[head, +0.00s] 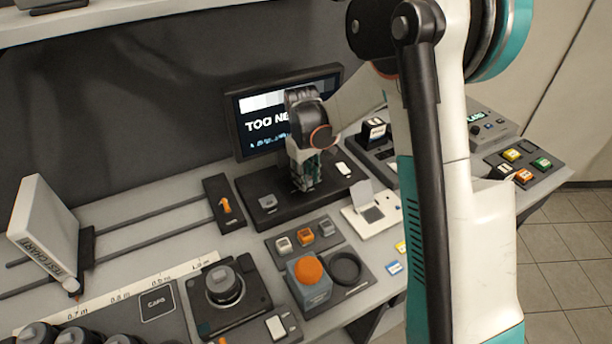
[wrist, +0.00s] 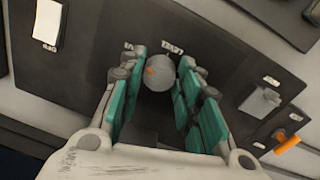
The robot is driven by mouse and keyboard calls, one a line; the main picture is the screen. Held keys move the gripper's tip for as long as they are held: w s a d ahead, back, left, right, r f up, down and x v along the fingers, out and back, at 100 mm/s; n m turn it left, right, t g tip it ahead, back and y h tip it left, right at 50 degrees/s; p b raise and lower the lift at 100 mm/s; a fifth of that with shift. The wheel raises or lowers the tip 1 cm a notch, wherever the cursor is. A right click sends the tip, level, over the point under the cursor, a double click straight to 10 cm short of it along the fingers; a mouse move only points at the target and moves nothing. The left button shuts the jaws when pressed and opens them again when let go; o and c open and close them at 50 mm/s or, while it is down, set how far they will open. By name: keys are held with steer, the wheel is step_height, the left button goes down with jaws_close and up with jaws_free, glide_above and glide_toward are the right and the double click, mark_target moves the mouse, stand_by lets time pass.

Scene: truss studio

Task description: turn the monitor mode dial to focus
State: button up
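The monitor (head: 290,105) shows large white text beginning "TOO NE"; my gripper and wrist cover the rest. My gripper (head: 303,184) points down at the dark control panel (head: 262,218) in front of the screen. In the wrist view the round grey mode dial (wrist: 160,73) with an orange mark sits between the teal finger pads of my gripper (wrist: 161,62). The fingers stand apart on either side of it; firm contact does not show. Small white labels are printed beyond the dial, partly hidden by the fingers and too small to read surely. In the head view the dial is hidden.
On the panel, a white switch (head: 343,168) and a grey control (head: 268,202) flank my gripper. An orange lever (head: 226,206) stands on a separate plate to the left.

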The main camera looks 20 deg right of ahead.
steer(key=shift+o, duration=1)
steer(key=shift+r, duration=0.15)
step_height(320, 180, up, 12)
steer(key=shift+a, duration=0.3)
steer(key=shift+s, duration=0.1)
steer(key=shift+s, duration=0.1)
steer(key=s+r+m+t, duration=0.1)
steer(key=s+r+t, duration=0.1)
steer(key=s+r, duration=0.35)
steer(key=s+r+m+t, duration=0.1)
steer(key=s+r, duration=0.1)
steer(key=s, duration=0.6)
steer(key=s+f+m+t, duration=0.2)
steer(key=s+t, duration=0.2)
steer(key=s, duration=0.9)
steer(key=shift+s+d+m+y, duration=0.15)
steer(key=shift+d+m+y, duration=0.15)
steer(key=shift+d, duration=0.05)
